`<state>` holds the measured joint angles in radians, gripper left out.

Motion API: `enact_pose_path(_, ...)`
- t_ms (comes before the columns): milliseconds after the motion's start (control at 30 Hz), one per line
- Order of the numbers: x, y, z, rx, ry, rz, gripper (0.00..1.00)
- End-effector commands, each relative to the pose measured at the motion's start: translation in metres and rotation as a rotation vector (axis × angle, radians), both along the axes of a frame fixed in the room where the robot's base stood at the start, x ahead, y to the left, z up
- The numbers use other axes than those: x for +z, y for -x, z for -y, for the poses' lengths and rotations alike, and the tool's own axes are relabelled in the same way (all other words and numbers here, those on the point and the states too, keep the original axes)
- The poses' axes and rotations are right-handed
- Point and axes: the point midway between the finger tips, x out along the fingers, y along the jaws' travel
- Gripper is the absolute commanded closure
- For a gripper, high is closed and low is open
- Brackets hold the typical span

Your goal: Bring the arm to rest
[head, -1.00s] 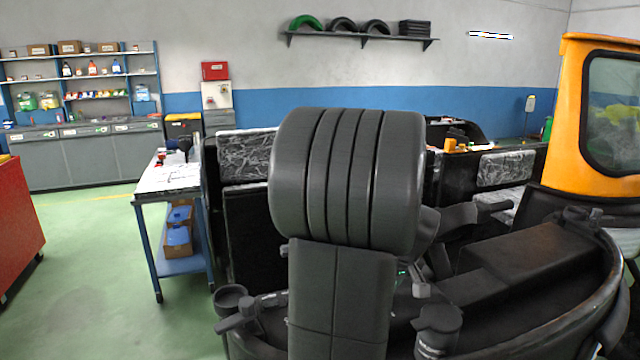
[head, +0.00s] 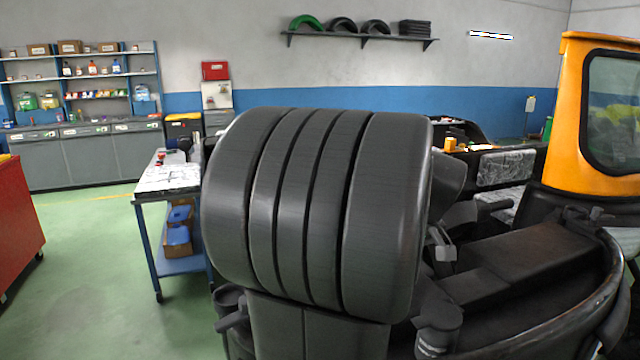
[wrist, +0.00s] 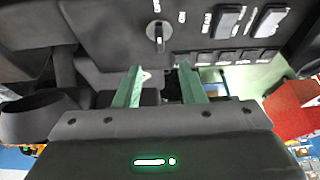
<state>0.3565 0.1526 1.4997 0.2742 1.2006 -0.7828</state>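My gripper (wrist: 161,84) shows in the wrist view with its two green fingers apart and nothing held between them. Beyond the fingertips is a dark panel (wrist: 110,35) with a round key-like knob (wrist: 157,33) and several switches (wrist: 228,22). The fingers appear clear of the knob, though the exact gap is hard to judge. In the head view my arm's large ribbed grey link fills the middle and hides much behind it. I cannot make out my gripper there.
The rickshaw's orange frame (head: 566,130) and dark front body (head: 530,265) stand at the right. A workbench (head: 168,177) is at left of my arm, and a red cabinet (head: 15,215) at the far left. Green floor (head: 85,250) between them is clear.

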Motion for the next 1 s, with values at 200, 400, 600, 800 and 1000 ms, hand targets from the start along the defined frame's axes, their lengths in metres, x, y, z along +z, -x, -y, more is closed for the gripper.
enact_pose_path(200, -0.042, -0.016, -0.007, 0.002, -0.001, -0.004, 0.64)
enact_pose_path(400, -0.080, -0.030, -0.012, 0.002, -0.002, -0.005, 0.64)
enact_pose_path(600, -0.097, -0.038, -0.015, -0.052, 0.000, -0.001, 0.64)
enact_pose_path(800, -0.097, -0.038, -0.016, -0.172, 0.000, 0.000, 0.64)
enact_pose_path(1000, -0.098, -0.038, -0.017, -0.281, 0.000, 0.000, 0.64)
